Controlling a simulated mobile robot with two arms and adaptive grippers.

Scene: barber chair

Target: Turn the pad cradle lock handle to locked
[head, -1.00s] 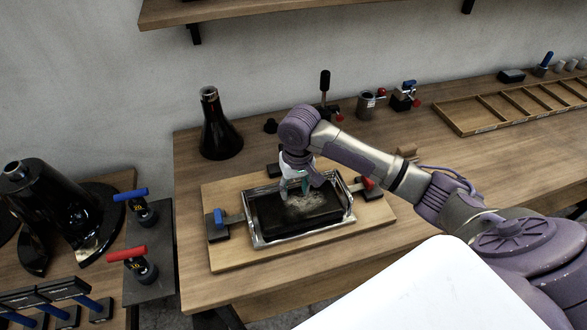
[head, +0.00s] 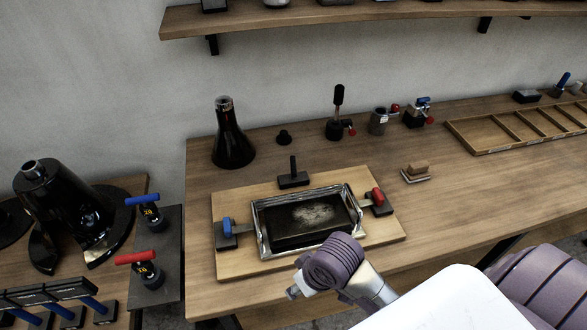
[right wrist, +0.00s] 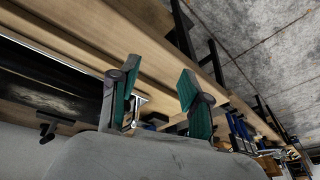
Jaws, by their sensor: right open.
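The pad cradle, a metal frame (head: 352,204) around a dark, whitish-smudged pad (head: 305,218), sits on a light wooden board (head: 245,270). A blue handle (head: 227,227) is on a dark block at its left end and a red handle (head: 377,195) at its right end. A black upright handle (head: 293,168) stands behind it. I cannot tell which is the lock handle. My right gripper (head: 295,291) is low at the cradle's front side, its fingers largely hidden. In the right wrist view, my right gripper (right wrist: 155,92) is open and empty, with a metal bracket (right wrist: 139,103) showing between its fingers.
A black flask (head: 231,140) and a small block with a wooden top (head: 416,171) flank the board. Clamps and an empty divided tray (head: 490,131) line the back right. A side table at left holds red (head: 137,257) and blue (head: 142,199) T-handles. Bare tabletop lies right of the board.

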